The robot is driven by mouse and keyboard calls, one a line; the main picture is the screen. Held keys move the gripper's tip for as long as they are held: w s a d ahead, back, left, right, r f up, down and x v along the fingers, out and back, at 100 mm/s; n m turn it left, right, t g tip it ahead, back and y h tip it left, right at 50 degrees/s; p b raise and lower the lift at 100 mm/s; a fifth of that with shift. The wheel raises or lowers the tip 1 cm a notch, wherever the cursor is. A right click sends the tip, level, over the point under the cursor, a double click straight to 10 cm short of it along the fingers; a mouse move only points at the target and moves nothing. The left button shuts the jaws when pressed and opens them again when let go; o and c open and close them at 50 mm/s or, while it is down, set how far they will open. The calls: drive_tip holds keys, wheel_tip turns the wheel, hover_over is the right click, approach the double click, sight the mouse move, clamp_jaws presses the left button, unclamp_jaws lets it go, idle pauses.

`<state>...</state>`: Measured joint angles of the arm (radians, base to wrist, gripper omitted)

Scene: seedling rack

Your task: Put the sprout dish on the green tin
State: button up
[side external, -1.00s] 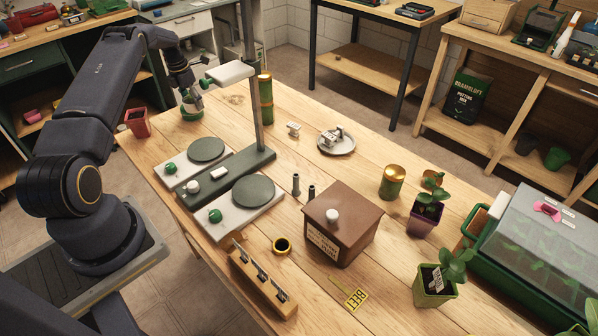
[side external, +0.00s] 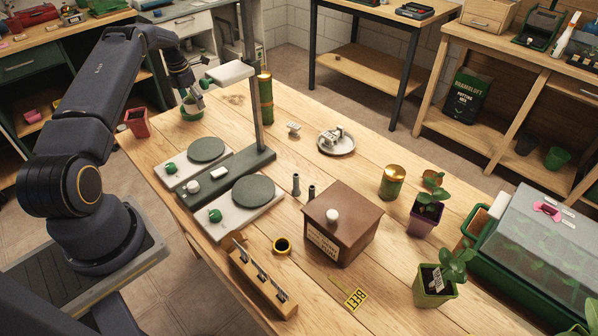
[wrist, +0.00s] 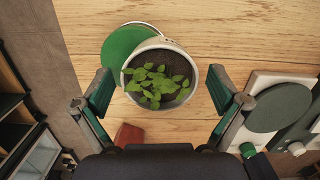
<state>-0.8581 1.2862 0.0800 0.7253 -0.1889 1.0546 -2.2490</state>
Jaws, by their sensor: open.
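The sprout dish (wrist: 183,97), a round white dish of dark soil and small green leaves, shows in the wrist view between the fingers of my gripper (wrist: 161,88). It overlaps the right part of a flat green disc with a pale rim, seemingly the top of the green tin (wrist: 118,50). The dish sits off-centre over it; how far the tin bears it I cannot tell. In the side view the green tin (side external: 192,115) stands at the table's far left corner, with the dish small and partly hidden above it. My gripper is open, above the dish, with gaps on both sides.
A red pot (side external: 138,123) stands close by at the table's left edge. A balance with two dark round pans (side external: 206,149) and a tall post (side external: 252,90) stands to the right. A tall green canister (side external: 266,100) is behind the post. Bare wood lies beyond the dish.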

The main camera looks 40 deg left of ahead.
sight(189, 102)
wheel_tip(189, 102, up, 12)
drive_tip(key=s, duration=0.1)
drive_tip(key=shift+s, duration=0.25)
